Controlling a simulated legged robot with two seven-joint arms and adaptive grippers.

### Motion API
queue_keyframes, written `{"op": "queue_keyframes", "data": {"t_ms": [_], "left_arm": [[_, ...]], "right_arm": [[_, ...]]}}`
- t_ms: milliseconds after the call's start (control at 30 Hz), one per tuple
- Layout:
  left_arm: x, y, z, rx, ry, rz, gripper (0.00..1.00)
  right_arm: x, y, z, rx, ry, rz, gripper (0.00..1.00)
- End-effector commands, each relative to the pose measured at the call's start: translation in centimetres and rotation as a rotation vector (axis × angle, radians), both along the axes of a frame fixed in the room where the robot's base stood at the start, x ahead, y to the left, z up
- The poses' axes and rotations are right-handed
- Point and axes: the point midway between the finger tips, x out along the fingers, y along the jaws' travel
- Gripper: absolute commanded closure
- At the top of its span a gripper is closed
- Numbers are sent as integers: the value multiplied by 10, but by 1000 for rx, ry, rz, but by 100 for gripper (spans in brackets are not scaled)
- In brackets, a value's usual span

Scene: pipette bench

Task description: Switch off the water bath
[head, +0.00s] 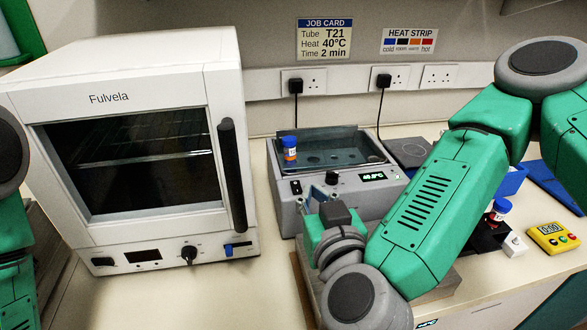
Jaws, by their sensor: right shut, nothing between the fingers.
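The water bath (283,208) is a grey box in the middle of the bench, to the right of the oven. Its green display (373,176) is lit and seems to read 40.0°C. A dark rocker switch (296,187) is at the left of its front panel, with a dark knob (332,178) to the right. A blue-capped tube (289,149) stands upright at the bath's left. My right gripper (311,197) is shut and empty, close in front of the panel near the switch; I cannot tell whether it touches. My left gripper is out of view.
A white Fulvela oven (130,60) fills the left. Behind the bath are plugged-in sockets (385,79). At the right are a second blue-capped tube (501,208), a small white block (514,244) and a yellow timer (552,237). My right arm hides part of the bench.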

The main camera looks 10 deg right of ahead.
Motion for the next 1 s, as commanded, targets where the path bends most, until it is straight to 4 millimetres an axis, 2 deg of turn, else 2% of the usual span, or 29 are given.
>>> {"op": "queue_keyframes", "data": {"t_ms": [300, 467, 567, 900, 933, 1000], "left_arm": [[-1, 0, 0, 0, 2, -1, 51], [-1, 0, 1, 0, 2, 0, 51], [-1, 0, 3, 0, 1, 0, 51], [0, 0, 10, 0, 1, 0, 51], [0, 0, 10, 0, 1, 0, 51], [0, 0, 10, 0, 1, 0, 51]], "right_arm": [[2, 3, 0, -2, 2, 1, 100], [13, 3, -2, 0, 2, -2, 100], [28, 1, -3, -1, 1, -5, 100], [100, 0, -13, 0, 1, -4, 100], [105, 0, -14, 0, 2, -3, 100], [103, 2, -30, -1, 8, 0, 100]]}}
